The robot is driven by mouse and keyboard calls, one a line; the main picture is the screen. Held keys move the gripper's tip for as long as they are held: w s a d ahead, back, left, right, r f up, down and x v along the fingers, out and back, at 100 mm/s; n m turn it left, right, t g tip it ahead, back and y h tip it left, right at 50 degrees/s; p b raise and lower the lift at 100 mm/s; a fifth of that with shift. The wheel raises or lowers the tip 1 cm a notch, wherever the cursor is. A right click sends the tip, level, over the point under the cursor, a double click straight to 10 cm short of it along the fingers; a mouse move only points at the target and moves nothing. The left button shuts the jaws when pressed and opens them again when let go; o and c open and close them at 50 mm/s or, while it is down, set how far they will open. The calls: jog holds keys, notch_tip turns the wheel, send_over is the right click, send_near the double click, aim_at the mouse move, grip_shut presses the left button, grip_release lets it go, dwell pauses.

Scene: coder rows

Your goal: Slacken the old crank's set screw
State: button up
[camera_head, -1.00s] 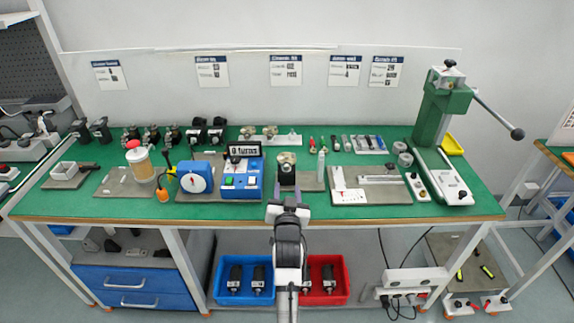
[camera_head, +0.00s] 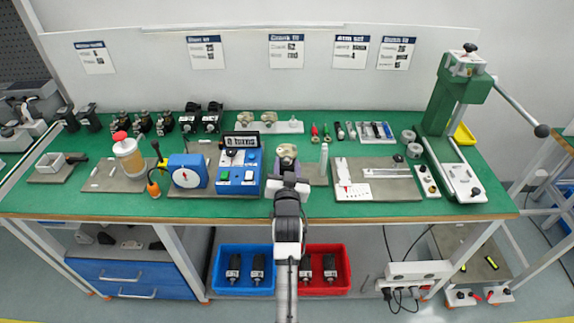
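A small grey metal unit (camera_head: 287,152) stands on a dark block on the bench, straight ahead of my arm. It may carry the old crank; the crank and its set screw are too small to make out. My gripper (camera_head: 290,183) is right in front of this unit, overlapping its lower part and the dark block. My wrist hides most of the fingers, so I cannot tell whether they are open or touch anything. Several hand tools, some with red or green handles (camera_head: 326,132), lie at the back, right of the unit.
A blue box (camera_head: 238,173) with a "0 turns" display and a blue dial unit (camera_head: 188,172) stand left of my gripper. A white plate (camera_head: 352,189) lies to the right, then a green lever press (camera_head: 458,100). Blue (camera_head: 224,291) and red (camera_head: 345,289) bins sit below the bench.

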grip_shut()
